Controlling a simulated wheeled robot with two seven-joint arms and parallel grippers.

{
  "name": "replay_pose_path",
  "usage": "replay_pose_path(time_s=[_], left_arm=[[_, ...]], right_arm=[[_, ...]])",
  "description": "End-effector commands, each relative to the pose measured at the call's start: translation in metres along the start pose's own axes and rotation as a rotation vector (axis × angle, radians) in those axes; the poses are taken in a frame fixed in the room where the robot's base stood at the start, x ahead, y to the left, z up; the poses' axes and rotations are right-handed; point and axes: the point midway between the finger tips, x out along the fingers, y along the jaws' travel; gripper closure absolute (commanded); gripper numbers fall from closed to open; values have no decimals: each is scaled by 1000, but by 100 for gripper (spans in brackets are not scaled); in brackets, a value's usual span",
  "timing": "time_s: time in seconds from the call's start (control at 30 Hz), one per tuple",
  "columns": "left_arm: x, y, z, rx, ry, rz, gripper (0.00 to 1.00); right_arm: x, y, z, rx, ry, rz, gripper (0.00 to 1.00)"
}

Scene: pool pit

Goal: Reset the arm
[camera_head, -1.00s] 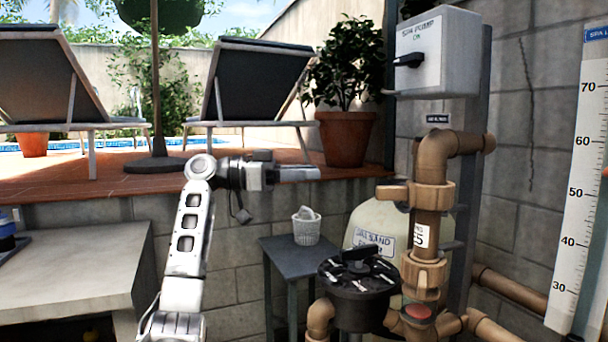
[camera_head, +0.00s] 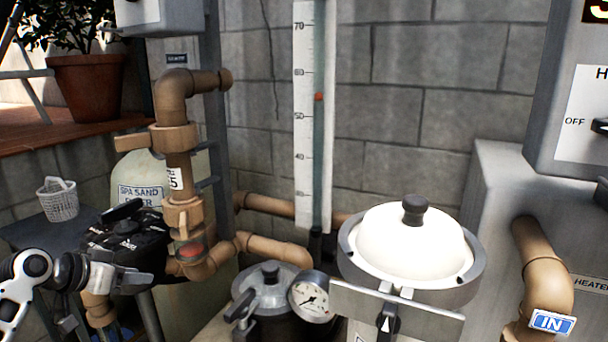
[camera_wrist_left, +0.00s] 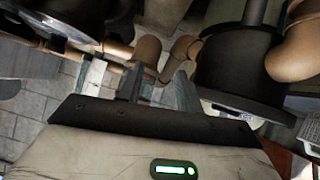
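My left arm (camera_head: 22,290) comes in from the lower left edge. My right arm and gripper are not in view.
A brown pipe stack (camera_head: 178,150) stands behind the gripper beside the sand filter (camera_head: 150,175). A white basket (camera_head: 58,203) sits on a small dark table. A white-lidded canister (camera_head: 405,245), pressure gauge (camera_head: 312,296) and heater pipe (camera_head: 545,265) fill the right.

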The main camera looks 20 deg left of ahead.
Motion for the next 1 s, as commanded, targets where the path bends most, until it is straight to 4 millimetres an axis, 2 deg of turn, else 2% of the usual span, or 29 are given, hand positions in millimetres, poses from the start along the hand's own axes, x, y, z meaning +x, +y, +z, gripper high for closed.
replay_pose_path(time_s=[0.03, 0.17, 0.2, 0.27, 0.3, 0.37, 0.4, 0.5, 0.6, 0.7, 0.8, 1.0], left_arm=[[20, 18, 33, 3, -55, -13, 65], [57, 71, 110, 39, -149, -48, 65], [64, 92, 131, 54, -166, -50, 65], [72, 126, 160, 76, -179, -44, 65], [74, 152, 178, 91, -179, -36, 65], [74, 192, 199, 107, -168, -14, 65], [71, 219, 209, 116, -154, 2, 65], [61, 281, 223, 123, -102, 47, 65], [48, 328, 224, 118, -49, 85, 65], [38, 356, 222, 112, -8, 109, 65], [34, 369, 219, 107, 13, 120, 65], [33, 370, 219, 107, 14, 120, 65]], right_arm=[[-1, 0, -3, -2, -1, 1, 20], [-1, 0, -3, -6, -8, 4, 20], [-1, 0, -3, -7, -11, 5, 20], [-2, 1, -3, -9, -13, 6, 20], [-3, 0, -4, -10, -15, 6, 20], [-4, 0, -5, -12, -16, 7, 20], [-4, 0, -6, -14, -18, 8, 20], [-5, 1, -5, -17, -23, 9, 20], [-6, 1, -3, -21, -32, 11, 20], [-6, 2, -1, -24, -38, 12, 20], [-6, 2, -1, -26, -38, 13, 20], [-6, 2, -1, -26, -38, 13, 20]])
